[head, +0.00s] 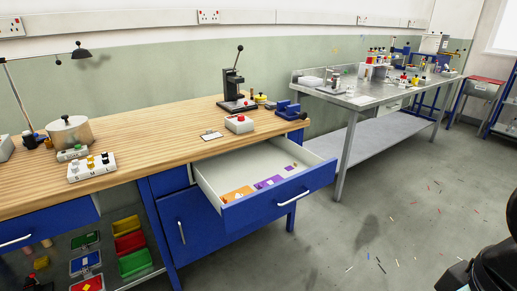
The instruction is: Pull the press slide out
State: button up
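A black hand press (233,88) with a ball-topped lever stands upright on the back of the wooden bench. It sits on a dark, flat base (237,106) at bench level. The slide is too small here to make out apart from this base, and I cannot tell how far it is out. My gripper is not in view, and no gripper touches the press.
A blue-fronted drawer (281,197) stands open below the press, jutting into the floor space. A red-button box (239,123) and blue vise (289,110) are near the press. A steel table (375,97) stands behind. Floor at right is mostly clear, with small scraps.

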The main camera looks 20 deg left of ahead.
aim_at(240, 102)
jog(key=i+u, duration=0.1)
jog(key=u, duration=0.65)
jog(key=i+l+u, duration=0.1)
jog(key=u, duration=0.25)
jog(key=i+l+u, duration=0.4)
jog(key=l, duration=0.2)
jog(key=i+l+u, duration=0.4)
jog(key=l, duration=0.35)
jog(key=i+l+u, duration=0.2)
jog(key=l, duration=0.2)
jog(key=i+l, duration=0.1)
jog(key=l, duration=0.25)
jog(key=i+l, duration=0.15)
jog(key=l, duration=0.25)
jog(key=i+l, duration=0.1)
jog(key=l, duration=0.25)
jog(key=i+l, duration=0.1)
jog(key=l, duration=0.25)
